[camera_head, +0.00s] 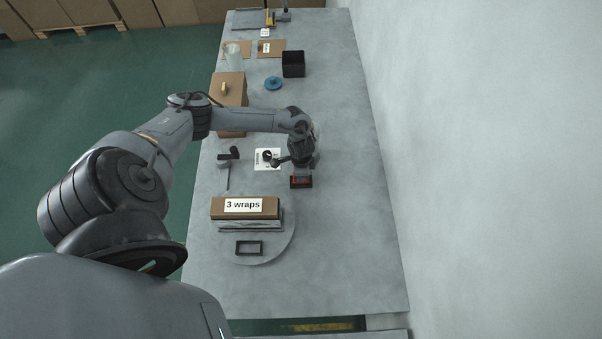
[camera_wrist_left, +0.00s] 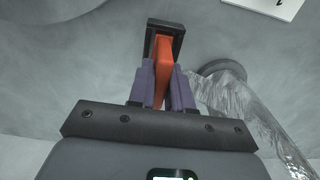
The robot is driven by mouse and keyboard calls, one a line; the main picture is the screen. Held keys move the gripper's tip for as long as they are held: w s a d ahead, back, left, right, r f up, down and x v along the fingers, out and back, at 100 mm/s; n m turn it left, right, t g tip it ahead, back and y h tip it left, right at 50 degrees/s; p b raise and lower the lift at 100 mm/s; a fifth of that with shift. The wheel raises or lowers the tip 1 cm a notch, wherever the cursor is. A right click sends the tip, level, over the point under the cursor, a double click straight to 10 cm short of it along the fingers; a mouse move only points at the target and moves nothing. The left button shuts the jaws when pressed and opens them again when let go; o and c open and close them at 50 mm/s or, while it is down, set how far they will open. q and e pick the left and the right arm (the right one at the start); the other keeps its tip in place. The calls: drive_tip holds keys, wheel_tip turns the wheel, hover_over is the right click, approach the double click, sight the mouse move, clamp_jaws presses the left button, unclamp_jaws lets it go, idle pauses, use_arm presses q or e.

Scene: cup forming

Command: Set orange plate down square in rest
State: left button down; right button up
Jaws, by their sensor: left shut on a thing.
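The orange plate (camera_wrist_left: 163,62) is between the purple fingers of my left gripper (camera_wrist_left: 162,88), which is shut on it. The plate's far end lies within the outline of a small black rest (camera_wrist_left: 178,38) in the left wrist view. In the head view the rest (camera_head: 301,186) stands on the table just below my left gripper (camera_head: 301,165), with a dull red-orange patch inside it. Whether the plate touches the bottom of the rest or is square in it, I cannot tell. My right gripper is not in view.
A box labelled "3 wraps" (camera_head: 220,207) and a small black frame (camera_head: 249,248) are at the near left. A black-handled tool (camera_head: 230,155) and a white printed card (camera_head: 262,155) lie left of my gripper. The table (camera_head: 355,220) is clear to the right.

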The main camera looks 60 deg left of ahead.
use_arm(q)
drive_tip(key=shift+f, duration=0.2)
idle(0.5)
drive_tip(key=shift+a+f, duration=0.1)
drive_tip(key=shift+f, duration=0.1)
drive_tip(key=c, duration=1)
unclamp_jaws()
drive_tip(key=shift+o, duration=0.2)
drive_tip(key=shift+r, duration=0.1)
wheel_tip(320, 180, up, 11)
drive_tip(key=shift+f+p, duration=0.15)
drive_tip(key=shift+p, duration=0.55)
